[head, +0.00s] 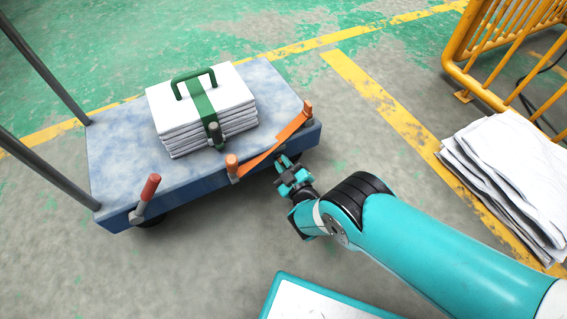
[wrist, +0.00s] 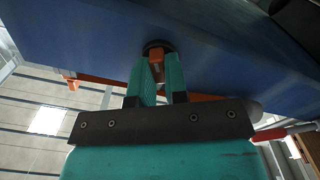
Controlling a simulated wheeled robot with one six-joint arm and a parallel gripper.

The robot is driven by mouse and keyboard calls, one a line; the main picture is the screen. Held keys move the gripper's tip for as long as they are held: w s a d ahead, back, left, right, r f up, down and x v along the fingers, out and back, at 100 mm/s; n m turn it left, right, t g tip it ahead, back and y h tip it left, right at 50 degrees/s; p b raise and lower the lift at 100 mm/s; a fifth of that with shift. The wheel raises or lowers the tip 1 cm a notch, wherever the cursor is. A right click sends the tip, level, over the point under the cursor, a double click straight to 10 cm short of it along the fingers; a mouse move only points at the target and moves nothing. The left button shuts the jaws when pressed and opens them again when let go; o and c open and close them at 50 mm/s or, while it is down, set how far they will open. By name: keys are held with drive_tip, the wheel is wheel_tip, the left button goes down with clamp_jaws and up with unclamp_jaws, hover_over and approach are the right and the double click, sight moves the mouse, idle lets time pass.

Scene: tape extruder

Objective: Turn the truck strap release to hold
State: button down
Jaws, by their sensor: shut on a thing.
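The truck (head: 115,165) is a flat cart with a blue deck. An orange strap (head: 275,146) slants between two orange-topped posts at its near right edge. My gripper (head: 284,164) is at the truck's near side, just below the strap. In the wrist view, my gripper (wrist: 157,66) has its two teal fingers closed on a small orange piece, apparently the strap release (wrist: 155,57), in front of a round black mount on the blue side. The fingers hide part of the release, and no hold marking can be read. In the head view the release is hidden by my gripper.
A red-handled lever (head: 149,188) stands at the truck's near left corner. A white stack with a green band and handle (head: 176,108) sits on the deck. White sheets (head: 510,175) and a yellow barrier (head: 480,85) are at the right. Floor in front is mostly clear.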

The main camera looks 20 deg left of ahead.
drive_tip(key=shift+n, duration=0.3)
drive_tip(key=n, duration=0.2)
drive_tip(key=n+b, duration=0.2)
drive_tip(key=n, duration=0.1)
drive_tip(key=shift+f+n, duration=0.25)
drive_tip(key=shift+n, duration=0.05)
drive_tip(key=n+b, duration=0.2)
drive_tip(key=n, duration=0.3)
drive_tip(key=shift+n, duration=0.4)
drive_tip(key=c, duration=1.1)
unclamp_jaws()
drive_tip(key=shift+c, duration=0.2)
drive_tip(key=shift+s, duration=0.15)
